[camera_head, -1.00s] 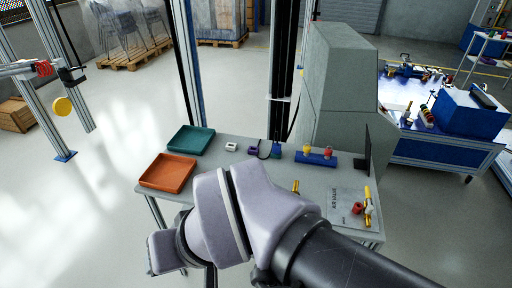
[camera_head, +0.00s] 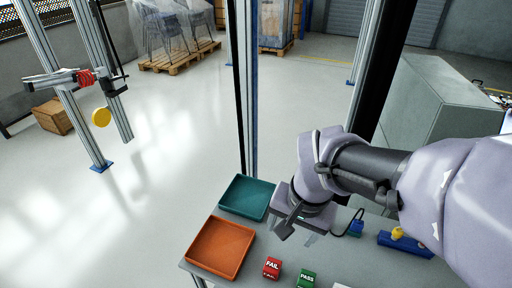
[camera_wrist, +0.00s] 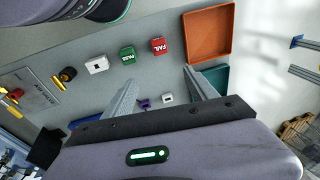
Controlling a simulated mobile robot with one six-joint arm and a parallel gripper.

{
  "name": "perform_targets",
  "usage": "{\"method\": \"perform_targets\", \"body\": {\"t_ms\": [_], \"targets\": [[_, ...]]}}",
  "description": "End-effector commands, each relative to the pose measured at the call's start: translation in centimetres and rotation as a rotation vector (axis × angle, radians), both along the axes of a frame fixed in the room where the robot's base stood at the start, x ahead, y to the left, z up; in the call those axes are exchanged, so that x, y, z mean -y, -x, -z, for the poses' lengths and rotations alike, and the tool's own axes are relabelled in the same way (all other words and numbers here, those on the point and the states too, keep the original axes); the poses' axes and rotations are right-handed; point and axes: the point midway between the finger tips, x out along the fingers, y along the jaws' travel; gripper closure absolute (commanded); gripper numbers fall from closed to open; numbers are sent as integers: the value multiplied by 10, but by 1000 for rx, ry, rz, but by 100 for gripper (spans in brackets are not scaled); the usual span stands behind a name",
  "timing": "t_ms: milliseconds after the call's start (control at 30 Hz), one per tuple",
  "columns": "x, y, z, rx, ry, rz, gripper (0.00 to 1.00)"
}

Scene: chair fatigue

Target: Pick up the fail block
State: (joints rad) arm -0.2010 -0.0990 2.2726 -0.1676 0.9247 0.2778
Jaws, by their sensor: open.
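The fail block is a red cube with white FAIL lettering. In the head view the fail block (camera_head: 272,267) sits on the grey table beside the orange tray. In the wrist view the fail block (camera_wrist: 159,46) lies between the orange tray and the green PASS block (camera_wrist: 127,55). My gripper (camera_head: 299,228) is in the air over the table, beyond the fail block and near the teal tray. In the wrist view the fingers of my gripper (camera_wrist: 160,83) are spread apart with nothing between them. The fail block is apart from them.
An orange tray (camera_head: 221,248) and a teal tray (camera_head: 246,197) stand at the table's left side. The PASS block (camera_head: 306,278) is right of the fail block. A white block (camera_wrist: 97,64) follows it. A blue holder (camera_head: 405,244) lies at right.

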Motion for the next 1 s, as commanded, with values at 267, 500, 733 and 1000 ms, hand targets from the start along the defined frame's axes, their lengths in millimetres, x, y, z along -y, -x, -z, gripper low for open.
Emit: {"method": "perform_targets", "body": {"t_ms": [267,500,733,1000], "targets": [[-29,-28,49,-151,84,-22,34],[-31,-29,113,-166,93,-22,34],[-31,-29,171,-163,92,-21,34],[-29,-25,200,-162,91,-22,34]]}}
